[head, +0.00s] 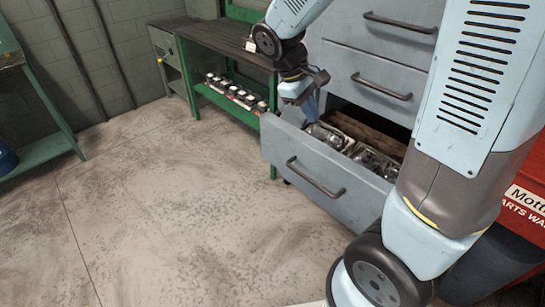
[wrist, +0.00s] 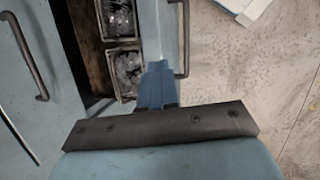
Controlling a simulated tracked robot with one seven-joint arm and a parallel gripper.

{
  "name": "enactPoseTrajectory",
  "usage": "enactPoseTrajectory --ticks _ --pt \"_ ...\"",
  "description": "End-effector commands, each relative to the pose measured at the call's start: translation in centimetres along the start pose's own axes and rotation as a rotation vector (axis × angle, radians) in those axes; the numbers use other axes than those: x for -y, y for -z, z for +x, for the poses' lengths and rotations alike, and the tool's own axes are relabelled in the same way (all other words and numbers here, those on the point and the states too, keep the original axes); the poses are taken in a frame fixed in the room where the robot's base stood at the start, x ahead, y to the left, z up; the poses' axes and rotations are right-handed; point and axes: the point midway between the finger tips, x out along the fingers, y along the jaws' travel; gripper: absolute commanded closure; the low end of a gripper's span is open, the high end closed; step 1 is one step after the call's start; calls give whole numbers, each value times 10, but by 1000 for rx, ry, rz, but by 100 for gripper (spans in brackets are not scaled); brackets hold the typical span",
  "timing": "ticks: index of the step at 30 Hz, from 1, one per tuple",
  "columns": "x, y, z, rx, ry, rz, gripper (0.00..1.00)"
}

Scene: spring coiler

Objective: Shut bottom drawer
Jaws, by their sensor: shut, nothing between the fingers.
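The bottom drawer (head: 325,170) of the grey-blue cabinet stands pulled out, with its dark bar handle (head: 316,178) on the front. Baskets of clear and metallic small parts (head: 347,146) lie inside it. My gripper (head: 311,108) is shut and empty at the far left end of the drawer, by its front panel; I cannot tell whether it touches the panel. In the wrist view my gripper (wrist: 157,75) points at the drawer front (wrist: 158,30), and the handle (wrist: 184,40) shows just to the right. The baskets (wrist: 122,60) show to the left.
Two closed drawers with handles (head: 381,87) are above the open one. A green workbench (head: 228,100) with a lower shelf of small items stands behind at the left. A red parts washer (head: 520,200) is at the right. The concrete floor (head: 180,220) in front is clear.

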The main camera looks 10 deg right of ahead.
Motion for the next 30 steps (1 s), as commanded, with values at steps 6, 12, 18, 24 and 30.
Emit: enactPoseTrajectory --ticks 6,12,18,24,30 --pt "17 44 28 138 -105 -181 100" --pt "35 81 54 259 -219 -344 100" --pt "57 115 79 376 -351 -503 100" --pt "82 148 105 490 -499 -659 100" --pt "109 178 130 600 -664 -809 100"
